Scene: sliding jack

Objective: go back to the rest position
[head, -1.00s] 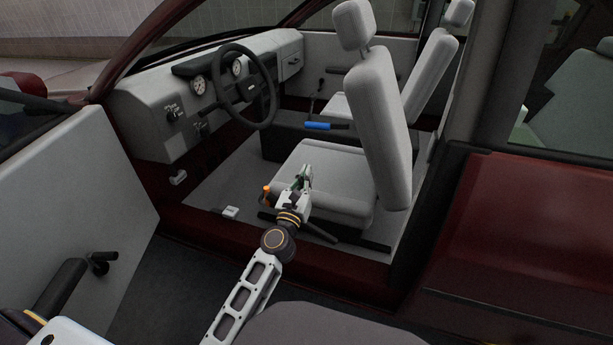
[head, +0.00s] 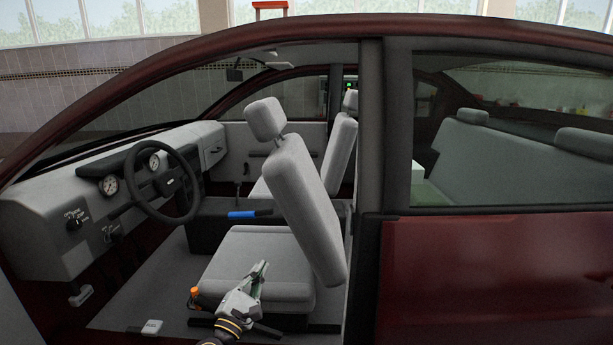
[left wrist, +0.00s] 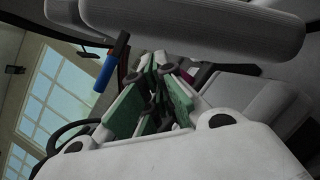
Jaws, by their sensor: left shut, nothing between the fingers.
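My left gripper (head: 258,272) is at the front seat cushion (head: 262,254) of the dark red car, reaching in through the open door side. Its fingers are together with nothing between them. In the left wrist view the green-padded fingers (left wrist: 152,72) meet near the middle of the picture, with the blue handle (left wrist: 106,75) beyond them to the left. I cannot tell whether the gripper touches the seat. My right gripper does not show in any view.
The steering wheel (head: 162,185) and dashboard (head: 60,210) are to the left. The blue-gripped lever (head: 250,214) is between the seats. An orange knob (head: 194,292) is beside the gripper. The door pillar (head: 368,200) and red rear door (head: 490,270) bound the opening on the right.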

